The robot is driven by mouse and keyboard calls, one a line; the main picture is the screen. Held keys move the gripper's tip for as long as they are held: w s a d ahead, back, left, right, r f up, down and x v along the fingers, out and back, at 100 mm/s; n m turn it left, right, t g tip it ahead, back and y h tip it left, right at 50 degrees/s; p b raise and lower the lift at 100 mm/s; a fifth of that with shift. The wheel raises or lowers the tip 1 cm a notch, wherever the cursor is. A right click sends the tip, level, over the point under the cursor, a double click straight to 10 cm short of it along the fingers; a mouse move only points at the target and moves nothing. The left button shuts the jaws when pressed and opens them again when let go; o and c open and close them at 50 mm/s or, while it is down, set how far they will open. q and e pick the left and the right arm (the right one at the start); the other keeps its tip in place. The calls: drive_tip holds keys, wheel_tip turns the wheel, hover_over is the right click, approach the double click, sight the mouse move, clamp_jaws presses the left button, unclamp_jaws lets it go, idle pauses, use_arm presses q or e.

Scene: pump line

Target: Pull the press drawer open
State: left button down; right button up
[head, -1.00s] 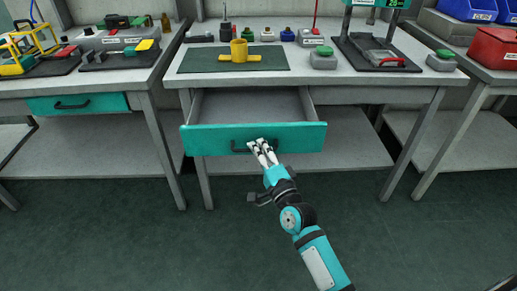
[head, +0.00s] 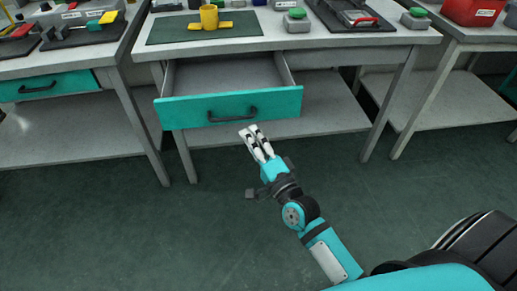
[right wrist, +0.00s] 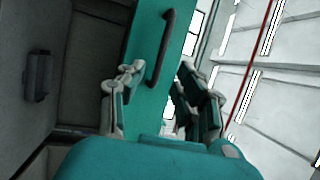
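The press drawer (head: 185,113), with a teal front and a black bar handle (head: 232,114), hangs open under the middle bench, its grey inside showing and empty where visible. My right gripper (head: 254,131) is just in front of and below the handle in the head view, clear of it. In the right wrist view its two fingers (right wrist: 160,95) are spread apart with nothing between them, and the handle (right wrist: 167,48) lies beyond the fingertips on the teal front (right wrist: 145,55). My left gripper is in neither view.
The middle bench top (head: 265,37) holds a green mat (head: 165,30) with a yellow part (head: 209,17), and a black tray (head: 350,22). A shut teal drawer (head: 50,86) is in the left bench. A red bin (head: 472,11) stands at right. The floor in front is clear.

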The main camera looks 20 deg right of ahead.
drive_tip(key=v, duration=0.3)
drive_tip(key=shift+s, duration=0.4)
